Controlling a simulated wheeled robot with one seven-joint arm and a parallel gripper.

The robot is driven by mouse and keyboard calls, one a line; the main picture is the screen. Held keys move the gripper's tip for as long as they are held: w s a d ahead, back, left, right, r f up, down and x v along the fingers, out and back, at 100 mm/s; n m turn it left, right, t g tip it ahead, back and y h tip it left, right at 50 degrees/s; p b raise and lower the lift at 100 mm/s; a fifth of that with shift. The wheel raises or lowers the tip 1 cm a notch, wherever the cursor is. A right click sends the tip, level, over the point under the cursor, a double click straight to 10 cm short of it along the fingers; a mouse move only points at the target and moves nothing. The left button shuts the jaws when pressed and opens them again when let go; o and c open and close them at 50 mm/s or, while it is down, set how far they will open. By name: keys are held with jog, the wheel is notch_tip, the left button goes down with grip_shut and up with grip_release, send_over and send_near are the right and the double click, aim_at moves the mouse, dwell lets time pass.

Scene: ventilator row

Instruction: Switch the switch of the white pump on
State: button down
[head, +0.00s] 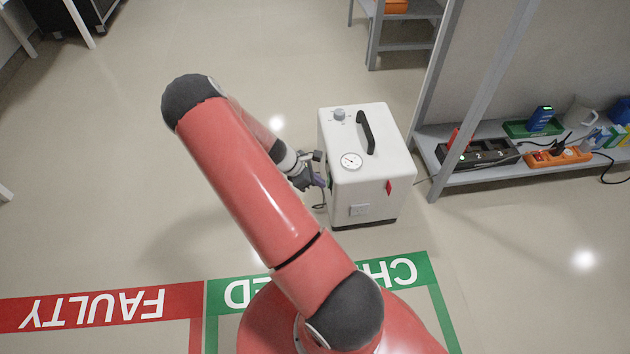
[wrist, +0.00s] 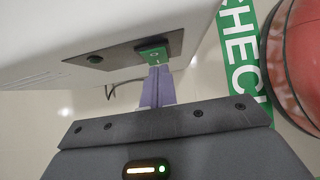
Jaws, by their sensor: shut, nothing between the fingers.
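The white pump (head: 370,160) stands upright on the floor, with a black handle, a gauge and a knob on top. In the wrist view its side (wrist: 100,35) fills the upper part. A grey plate there carries a green switch (wrist: 153,54) with a small light mark on it; I cannot tell its position. My gripper (wrist: 158,72) is shut and empty, its purple fingertips at the lower edge of the switch, touching it or very close. In the head view my gripper (head: 324,181) is at the pump's left side, where the switch is mostly hidden.
A red tag (head: 388,187) is on the pump's front. A shelf (head: 455,180) with power strips and other items stands to the right. Floor zones marked FAULTY (head: 90,308) and CHECKED (head: 400,271) lie in front. The floor left of the pump is clear.

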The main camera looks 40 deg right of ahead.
jog(key=shift+s+d+f, duration=0.1)
jog(key=shift+d, duration=0.1)
dwell(0.3)
jog(key=shift+r+p, duration=0.4)
jog(key=shift+r, duration=0.45)
